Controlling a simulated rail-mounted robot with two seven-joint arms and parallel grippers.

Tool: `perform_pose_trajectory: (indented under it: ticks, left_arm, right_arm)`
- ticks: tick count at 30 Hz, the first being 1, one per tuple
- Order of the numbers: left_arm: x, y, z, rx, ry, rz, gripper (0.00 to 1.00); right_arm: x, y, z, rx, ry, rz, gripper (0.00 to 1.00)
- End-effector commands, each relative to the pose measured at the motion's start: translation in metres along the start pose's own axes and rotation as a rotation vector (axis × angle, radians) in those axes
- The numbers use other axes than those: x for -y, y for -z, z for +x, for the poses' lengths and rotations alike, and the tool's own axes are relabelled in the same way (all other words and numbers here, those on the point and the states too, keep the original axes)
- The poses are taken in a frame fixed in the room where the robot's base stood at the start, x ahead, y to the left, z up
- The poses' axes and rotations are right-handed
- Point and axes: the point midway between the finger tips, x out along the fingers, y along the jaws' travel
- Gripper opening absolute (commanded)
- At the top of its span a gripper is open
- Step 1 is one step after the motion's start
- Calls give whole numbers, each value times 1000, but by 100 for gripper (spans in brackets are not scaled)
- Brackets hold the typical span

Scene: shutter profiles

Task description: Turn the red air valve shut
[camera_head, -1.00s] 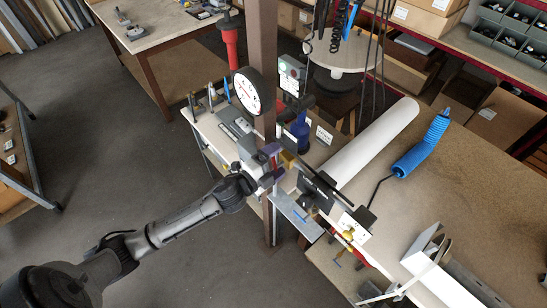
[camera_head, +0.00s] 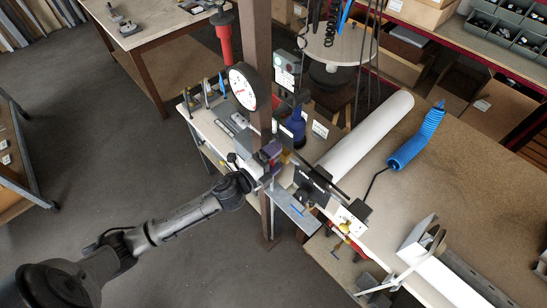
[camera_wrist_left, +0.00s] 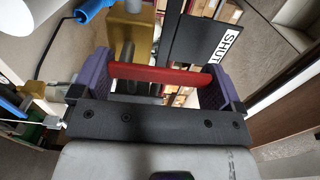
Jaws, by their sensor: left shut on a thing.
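The red valve handle (camera_wrist_left: 160,75) is a bar that spans the wrist view crosswise, in front of a brass valve body (camera_wrist_left: 130,38) and a grey stem. My left gripper (camera_wrist_left: 160,82) has a purple pad at each end of the bar and is shut on it. A black plate with a white "SHUT" label (camera_wrist_left: 229,38) stands just beyond the handle's right part. In the head view my left gripper (camera_head: 268,158) is at the valve beside the brown post, and it hides most of the handle. My right gripper is not in view.
A brown post (camera_head: 259,60) with a round gauge (camera_head: 242,87) rises close by my left gripper. A blue bottle (camera_head: 296,127) stands behind it. A white roll (camera_head: 365,137) and a blue coiled hose (camera_head: 417,140) lie on the workbench (camera_head: 480,215) to the right.

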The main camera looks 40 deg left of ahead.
Motion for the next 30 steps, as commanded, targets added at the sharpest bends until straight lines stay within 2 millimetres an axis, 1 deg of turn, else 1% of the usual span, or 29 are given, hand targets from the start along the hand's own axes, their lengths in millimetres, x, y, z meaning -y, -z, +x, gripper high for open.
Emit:
perform_pose_trajectory:
  ticks: [2,3,5,13,17,20,24,30]
  left_arm:
    - [0,0,0,-1,1,5,50]
    - [0,0,0,-1,1,5,94]
    - [0,0,0,-1,1,5,100]
    - [0,0,-2,-1,0,2,100]
    - [-3,0,-13,-1,-1,1,100]
    - [-3,0,-29,-2,-2,2,100]
    - [-4,1,-56,-2,-3,2,100]
    - [-4,1,-92,-1,-3,2,100]
  right_arm:
    - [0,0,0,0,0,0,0]
    - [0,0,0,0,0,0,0]
    - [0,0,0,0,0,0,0]
    - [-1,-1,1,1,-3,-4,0]
    - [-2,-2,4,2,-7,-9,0]
    - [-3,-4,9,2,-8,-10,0]
    - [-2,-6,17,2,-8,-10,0]
    - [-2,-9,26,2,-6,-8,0]
